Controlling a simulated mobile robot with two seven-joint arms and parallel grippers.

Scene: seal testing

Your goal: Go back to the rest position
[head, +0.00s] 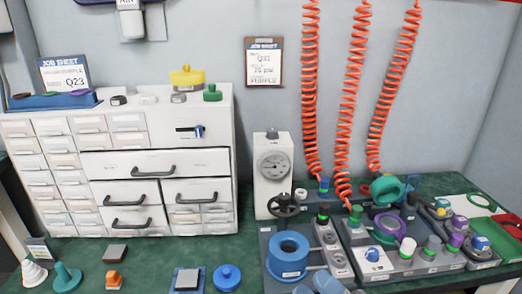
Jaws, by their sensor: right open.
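No held object shows. My left gripper is not in view.
A white drawer cabinet (155,160) stands at the left. A gauge unit (272,168) is at the centre. Coiled orange hoses (353,100) hang over the grey stations at the right. A blue knob (227,277) and an orange part (113,280) stand on the green bench (143,262).

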